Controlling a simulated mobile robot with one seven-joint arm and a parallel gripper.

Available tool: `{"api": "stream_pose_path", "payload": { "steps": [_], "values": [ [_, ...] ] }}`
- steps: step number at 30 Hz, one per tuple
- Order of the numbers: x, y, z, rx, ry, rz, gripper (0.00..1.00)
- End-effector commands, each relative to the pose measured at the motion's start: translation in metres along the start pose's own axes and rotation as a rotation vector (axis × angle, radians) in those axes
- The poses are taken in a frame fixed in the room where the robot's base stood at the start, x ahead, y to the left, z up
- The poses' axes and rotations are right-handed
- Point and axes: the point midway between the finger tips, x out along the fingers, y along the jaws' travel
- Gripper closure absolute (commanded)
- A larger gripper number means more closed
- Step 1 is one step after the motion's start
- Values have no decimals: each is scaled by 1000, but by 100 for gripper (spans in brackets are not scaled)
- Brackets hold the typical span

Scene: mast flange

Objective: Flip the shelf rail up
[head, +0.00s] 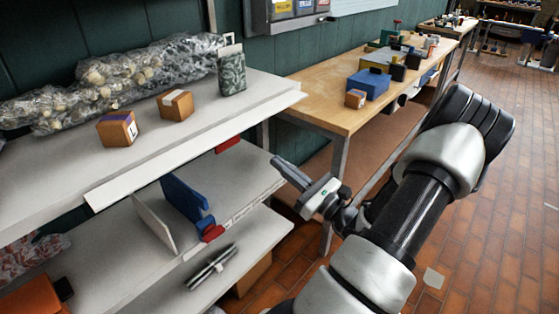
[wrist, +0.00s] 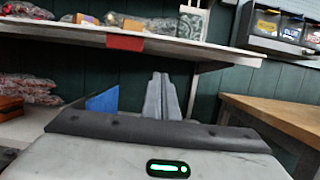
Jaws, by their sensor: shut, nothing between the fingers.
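The shelf rail (head: 150,168) is a long white strip along the front edge of the top shelf, and it appears to hang down. A red tab (head: 227,145) shows below the edge near its right end. In the wrist view the red tab (wrist: 124,42) is on the front edge, above and left of my fingertips. My gripper (head: 279,164) is to the right of the red tab and a little lower, apart from the shelf. In the wrist view its fingers (wrist: 162,95) are together, with nothing between them.
Two small boxes (head: 176,105), a patterned block (head: 232,75) and wrapped bags (head: 150,67) stand on the top shelf (head: 60,160). A blue bracket (head: 183,200) and white panel (head: 154,223) stand on the shelf below. A wooden workbench (head: 320,100) is at the right.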

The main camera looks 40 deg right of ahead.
Motion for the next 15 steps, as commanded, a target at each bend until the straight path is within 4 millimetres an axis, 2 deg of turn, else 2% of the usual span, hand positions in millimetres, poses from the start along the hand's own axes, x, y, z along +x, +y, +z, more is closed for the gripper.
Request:
{"api": "stream_pose_path", "payload": {
  "steps": [10,11,12,15],
  "values": [
    [75,2,-1,-2,-1,5,100],
    [80,1,-1,-2,-1,4,100],
    [80,0,10,-6,0,1,100],
    [82,0,24,-6,1,1,100]
  ]
}}
